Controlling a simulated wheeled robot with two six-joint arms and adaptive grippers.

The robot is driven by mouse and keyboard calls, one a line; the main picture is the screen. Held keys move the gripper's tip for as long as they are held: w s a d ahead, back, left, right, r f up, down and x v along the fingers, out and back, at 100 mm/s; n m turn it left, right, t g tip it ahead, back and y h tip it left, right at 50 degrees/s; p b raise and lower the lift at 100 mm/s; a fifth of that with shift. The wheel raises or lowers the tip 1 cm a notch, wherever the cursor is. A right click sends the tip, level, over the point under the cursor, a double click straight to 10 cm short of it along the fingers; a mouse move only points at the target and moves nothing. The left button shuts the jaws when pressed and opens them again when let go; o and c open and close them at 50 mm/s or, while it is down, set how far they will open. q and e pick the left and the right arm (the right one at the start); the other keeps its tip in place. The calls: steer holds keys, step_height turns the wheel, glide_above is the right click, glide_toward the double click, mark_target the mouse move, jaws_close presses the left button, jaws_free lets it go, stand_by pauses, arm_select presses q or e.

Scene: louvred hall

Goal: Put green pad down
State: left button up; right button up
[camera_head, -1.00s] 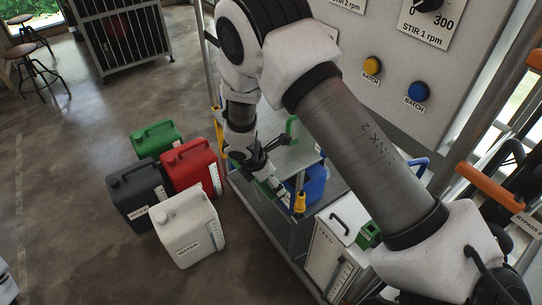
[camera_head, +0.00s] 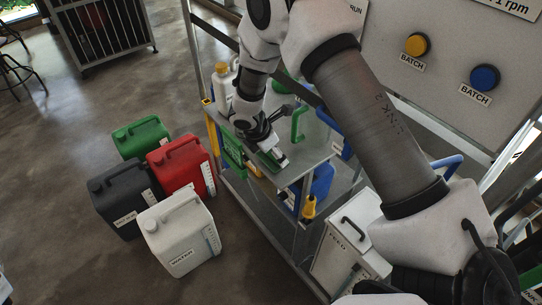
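The green pad (camera_head: 270,161) is a small dark green piece at my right gripper's fingers, over the front part of the grey upper shelf (camera_head: 312,157). My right gripper (camera_head: 277,155) points down toward the shelf top and appears shut on the pad; the contact is small and partly hidden by the fingers. I cannot tell whether the pad touches the shelf. My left gripper is not in view.
A green panel (camera_head: 232,155) hangs at the shelf's left edge. Blue containers (camera_head: 322,183) are below. Green, red (camera_head: 182,165), black and white (camera_head: 180,235) canisters stand on the floor at left.

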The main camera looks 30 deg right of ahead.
steer(key=shift+s+d+f, duration=0.1)
steer(key=shift+d+f, duration=0.05)
steer(key=shift+d, duration=0.05)
steer(key=o, duration=1.3)
steer(key=shift+d, duration=0.1)
steer(key=shift+r, duration=0.3)
steer(key=v, duration=1.2)
steer(key=shift+p, duration=0.35)
steer(key=shift+f, duration=0.15)
